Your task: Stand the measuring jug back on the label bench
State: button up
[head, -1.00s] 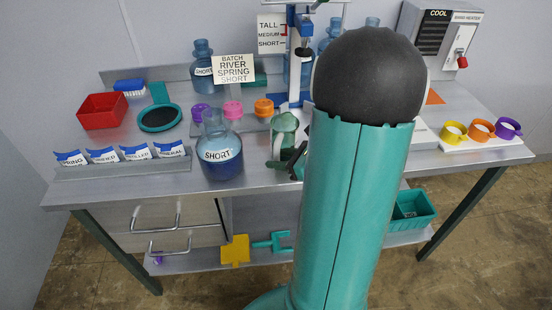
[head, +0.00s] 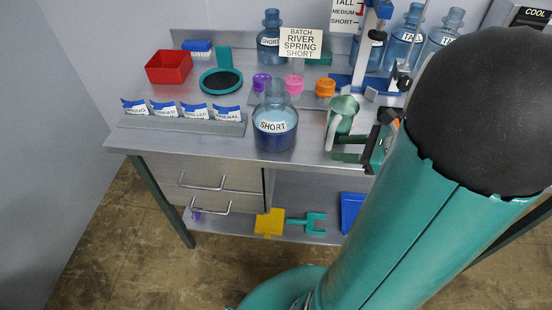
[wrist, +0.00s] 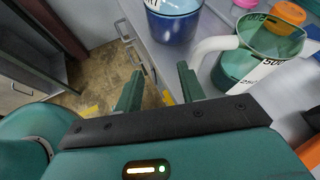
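The measuring jug (head: 343,108) is clear green with a white handle. It stands upright on the bench (head: 225,146) near the front edge, right of the blue flask labelled SHORT (head: 275,128). In the wrist view the jug (wrist: 245,70) is at upper right, its handle (wrist: 212,46) pointing left towards the flask. My gripper (head: 350,150) is at the bench's front edge, just in front of the jug. In the wrist view my gripper (wrist: 161,84) is open and empty; the handle lies beyond and right of the right finger. They look apart.
Pink (head: 294,85), purple (head: 261,82) and orange (head: 325,87) caps sit behind the jug. A sign reading RIVER SPRING SHORT (head: 301,43) stands behind them. A label rack (head: 190,124) lines the left front. Drawer handles (head: 202,185) stick out below the bench.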

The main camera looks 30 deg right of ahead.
jog(key=s+a+r+n+g+h, duration=0.1)
jog(key=a+r+n+g+h, duration=0.1)
jog(key=a+n, duration=0.9)
jog(key=s+a+r+n+g+h, duration=0.1)
jog(key=a+r+n+g+h, duration=0.2)
jog(key=a+r+n, duration=0.4)
jog(key=a+n+h, duration=0.1)
jog(key=a+n, duration=0.4)
jog(key=n, duration=0.4)
jog(key=shift+s+r+n, duration=0.15)
jog(key=shift+r+n, duration=0.05)
jog(key=shift+n, duration=0.2)
